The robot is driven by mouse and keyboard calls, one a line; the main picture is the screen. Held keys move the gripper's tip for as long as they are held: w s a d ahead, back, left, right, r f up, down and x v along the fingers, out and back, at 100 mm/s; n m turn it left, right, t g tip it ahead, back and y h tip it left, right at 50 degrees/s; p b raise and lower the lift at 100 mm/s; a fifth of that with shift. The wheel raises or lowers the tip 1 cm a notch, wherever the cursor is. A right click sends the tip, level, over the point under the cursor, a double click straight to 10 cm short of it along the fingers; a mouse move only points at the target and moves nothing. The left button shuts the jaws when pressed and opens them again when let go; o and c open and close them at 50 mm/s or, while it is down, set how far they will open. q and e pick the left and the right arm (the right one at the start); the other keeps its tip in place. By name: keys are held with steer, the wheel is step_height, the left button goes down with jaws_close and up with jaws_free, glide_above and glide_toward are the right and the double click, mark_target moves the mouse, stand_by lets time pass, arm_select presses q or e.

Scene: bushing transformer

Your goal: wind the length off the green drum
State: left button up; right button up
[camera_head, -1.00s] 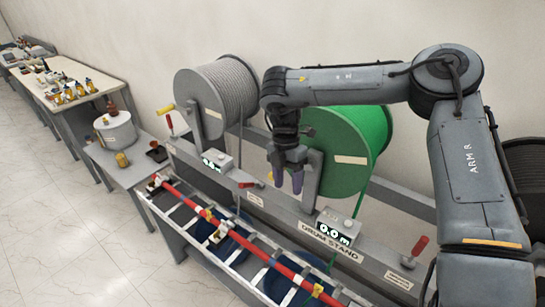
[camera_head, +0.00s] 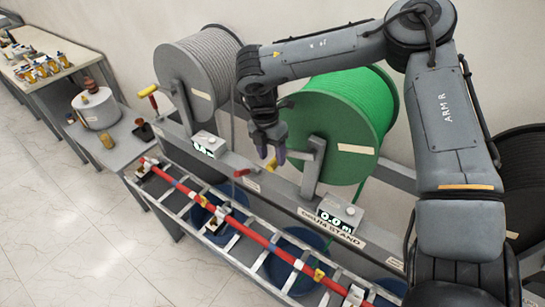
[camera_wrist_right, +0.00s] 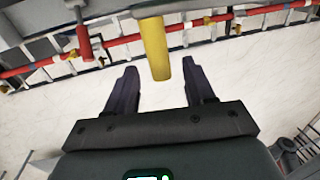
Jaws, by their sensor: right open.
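The green drum (camera_head: 345,118) stands on the drum stand (camera_head: 345,233), wound with bright green line. A grey crank arm reaches toward its front, with a yellow handle (camera_head: 272,164) beside my right gripper. My right gripper (camera_head: 268,156) is open. In the right wrist view the yellow handle (camera_wrist_right: 155,48) points in between the two dark fingers (camera_wrist_right: 155,90), near their tips, and I cannot tell whether it touches them. A counter box (camera_head: 340,214) below the green drum reads 0.0 m. My left gripper is not in view.
A grey drum (camera_head: 205,72) with its own yellow crank handle (camera_head: 148,91) stands to the left. A red pole (camera_head: 250,232) lies along a ladder-like rack in front, above blue tubs (camera_head: 297,255). A dark drum (camera_head: 525,165) is partly hidden behind my right arm.

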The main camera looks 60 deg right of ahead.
steer(key=shift+s+f, duration=0.15)
steer(key=shift+f, duration=1)
jaws_close()
